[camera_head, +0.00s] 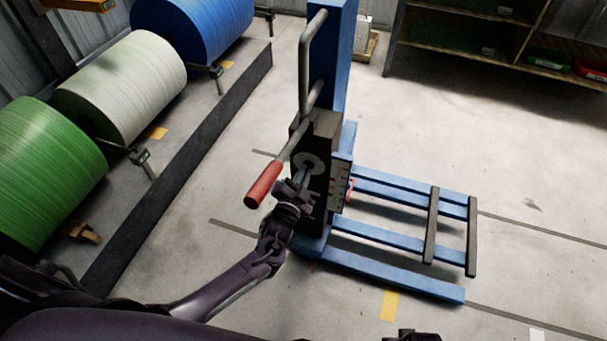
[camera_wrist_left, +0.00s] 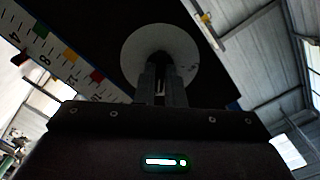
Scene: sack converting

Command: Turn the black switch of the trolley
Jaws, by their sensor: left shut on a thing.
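The trolley (camera_head: 333,60) is a blue lift with a tall mast, a grey box on its front and low blue forks. The box carries a round pale disc (camera_head: 301,158) on its dark face. My left gripper (camera_head: 304,179) reaches up to this disc and is shut on the black switch at its centre. In the left wrist view the fingers (camera_wrist_left: 161,84) meet in front of the pale disc (camera_wrist_left: 183,42), and the switch is dark and mostly hidden between them. A dark part, seemingly of my right gripper (camera_head: 413,335), just shows at the bottom edge; its fingers are hidden.
A red-handled lever (camera_head: 263,184) sticks out left of the box, close to my left gripper. A scale strip (camera_head: 339,185) runs down the box's right side. Large green, white and blue rolls stand at left behind a dark kerb (camera_head: 185,150). The floor at right is open.

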